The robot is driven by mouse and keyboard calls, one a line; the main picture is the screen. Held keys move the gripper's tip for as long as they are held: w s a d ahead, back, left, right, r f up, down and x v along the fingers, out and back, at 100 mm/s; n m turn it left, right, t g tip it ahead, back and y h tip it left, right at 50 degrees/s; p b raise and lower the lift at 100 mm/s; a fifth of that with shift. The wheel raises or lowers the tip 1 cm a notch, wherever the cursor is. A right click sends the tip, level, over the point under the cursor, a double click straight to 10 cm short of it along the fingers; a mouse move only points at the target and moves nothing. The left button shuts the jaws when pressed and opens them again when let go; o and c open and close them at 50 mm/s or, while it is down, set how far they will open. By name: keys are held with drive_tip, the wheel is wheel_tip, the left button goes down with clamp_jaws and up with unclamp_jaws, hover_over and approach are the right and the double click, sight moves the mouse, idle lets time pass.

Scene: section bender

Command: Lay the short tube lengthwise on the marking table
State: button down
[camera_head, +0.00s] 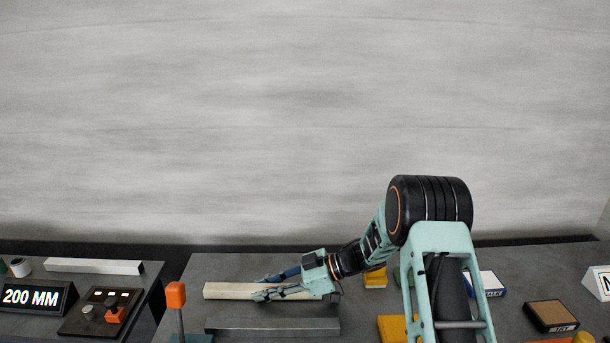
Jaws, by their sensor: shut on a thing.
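A cream square-section tube (229,291) lies lengthwise, left to right, at the left of the middle grey table (205,267). I cannot tell whether it touches the surface. My gripper (260,287) reaches in from the right, its fingers on the far and near sides of the cream tube, shut on it. The gripper hides part of the tube's right half. Another pale bar (95,266) lies on the left-hand table. I cannot tell from any label which surface is the marking table.
A long grey bar (272,327) lies in front of the cream tube. An orange-topped post (176,296) stands at left. A "200 MM" sign (32,299) and a control box (100,312) are on the left table. Yellow blocks and a brown-topped box (550,315) are at right.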

drive_tip(key=shift+s+r+p, duration=0.1)
drive_tip(key=shift+r+p, duration=0.2)
drive_tip(key=shift+p, duration=0.6)
drive_tip(key=s+d+r+m+t+p, duration=0.1)
drive_tip(key=d+r+m+t+p, duration=0.1)
drive_tip(key=d+r, duration=0.3)
drive_tip(key=s+d+r+m+t+h+p, duration=0.1)
drive_tip(key=s+d+r+m+t+p, duration=0.1)
drive_tip(key=d, duration=1)
drive_tip(key=s+d+r+m+t+h+p, duration=0.1)
drive_tip(key=s+d+r+m+t+p, duration=0.1)
drive_tip(key=d+r+m+t+p, duration=0.2)
drive_tip(key=d+r+p, duration=0.3)
drive_tip(key=d, duration=0.2)
drive_tip(key=shift+r+t, duration=0.35)
drive_tip(key=shift+t, duration=0.05)
drive_tip(key=shift+s, duration=0.1)
